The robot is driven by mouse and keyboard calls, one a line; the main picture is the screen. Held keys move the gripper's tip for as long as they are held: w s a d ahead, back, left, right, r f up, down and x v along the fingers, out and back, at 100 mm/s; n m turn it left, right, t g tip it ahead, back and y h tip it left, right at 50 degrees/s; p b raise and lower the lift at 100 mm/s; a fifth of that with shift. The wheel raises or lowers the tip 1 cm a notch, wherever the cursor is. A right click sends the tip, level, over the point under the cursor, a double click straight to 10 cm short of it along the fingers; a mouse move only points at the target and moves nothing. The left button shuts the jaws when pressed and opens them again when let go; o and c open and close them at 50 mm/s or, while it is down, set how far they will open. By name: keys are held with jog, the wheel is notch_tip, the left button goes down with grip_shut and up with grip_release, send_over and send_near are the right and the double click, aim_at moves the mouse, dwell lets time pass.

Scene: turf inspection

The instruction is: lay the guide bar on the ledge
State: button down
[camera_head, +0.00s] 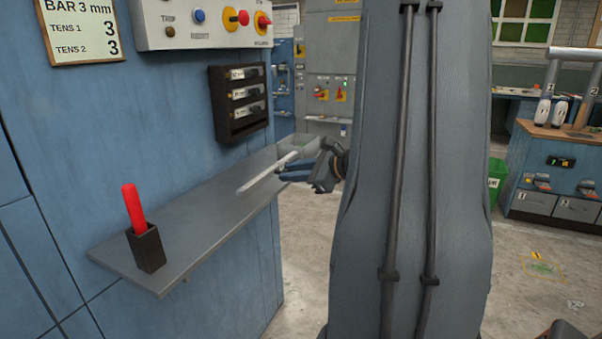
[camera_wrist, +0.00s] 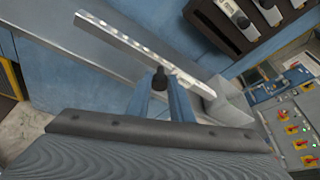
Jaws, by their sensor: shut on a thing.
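The guide bar (camera_head: 262,182) is a long, pale metal bar with a row of holes, seen clearly in the wrist view (camera_wrist: 125,42). My gripper (camera_head: 292,171) is shut on it; the blue fingers (camera_wrist: 160,84) meet the bar between its middle and one end. The ledge (camera_head: 205,222) is a grey metal shelf on the blue cabinet. In the head view the bar overlaps the ledge's far part, roughly along its length. I cannot tell whether it touches the ledge or hangs just above. The ledge also shows behind the bar in the wrist view (camera_wrist: 52,36).
A dark holder (camera_head: 148,248) with a red-handled tool (camera_head: 133,208) stands on the ledge's near end. A grey block (camera_head: 298,146) is at its far end. A dark rack (camera_head: 238,122) hangs on the wall above. The ledge's middle is clear.

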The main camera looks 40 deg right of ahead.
jog(key=shift+w+f+b, duration=0.1)
jog(key=shift+f+b, duration=1.35)
jog(key=shift+f, duration=0.55)
jog(key=shift+w+a+f, duration=0.1)
jog(key=shift+a, duration=0.05)
jog(key=shift+f+b, duration=0.2)
jog(key=shift+b, duration=0.35)
jog(key=c, duration=1.5)
grip_release()
